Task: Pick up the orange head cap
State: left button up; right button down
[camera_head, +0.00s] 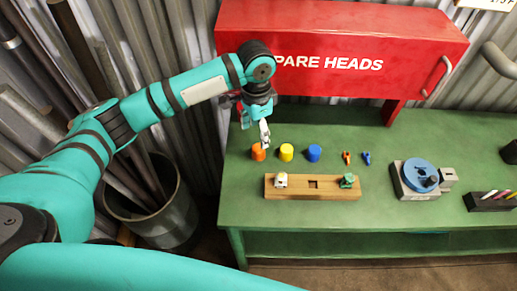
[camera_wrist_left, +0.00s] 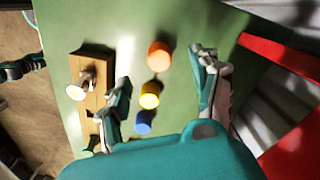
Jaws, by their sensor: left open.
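The orange head cap (camera_head: 258,152) stands on the green bench, leftmost in a row with the yellow cap (camera_head: 286,152) and the blue cap (camera_head: 314,153). My left gripper (camera_head: 265,134) is open and empty, just above and behind the orange cap in the head view. In the left wrist view the orange cap (camera_wrist_left: 159,56) shows between the two spread fingers, further off, with the yellow cap (camera_wrist_left: 149,95) and blue cap (camera_wrist_left: 143,122) below it. I see no finger touching the cap. A dark and teal end of what seems my right arm (camera_wrist_left: 22,68) shows at the left edge; its jaws are unclear.
A wooden block (camera_head: 313,189) with a white piece and a green piece lies in front of the caps. The red SPARE HEADS cabinet (camera_head: 340,85) stands behind. Small orange and blue parts and a blue-topped device (camera_head: 420,175) are to the right. A bin with pipes (camera_head: 160,215) stands left.

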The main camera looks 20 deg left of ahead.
aim_at(258, 148)
pick_arm(q)
notch_tip(258, 148, down, 4)
jog(key=shift+d+f, duration=0.1)
jog(key=shift+f, duration=0.15)
notch_tip(258, 148, down, 4)
jog(key=shift+d+r+p, duration=0.1)
jog(key=shift+r+p, duration=0.15)
jog(key=shift+p, duration=0.2)
jog(key=shift+f, duration=0.25)
jog(key=shift+c, duration=0.6)
jog(key=c, duration=0.7)
pick_arm(e)
jog(key=shift+w+a+r, duration=0.4)
jog(key=shift+w+r, duration=0.15)
jog(key=shift+w, duration=0.15)
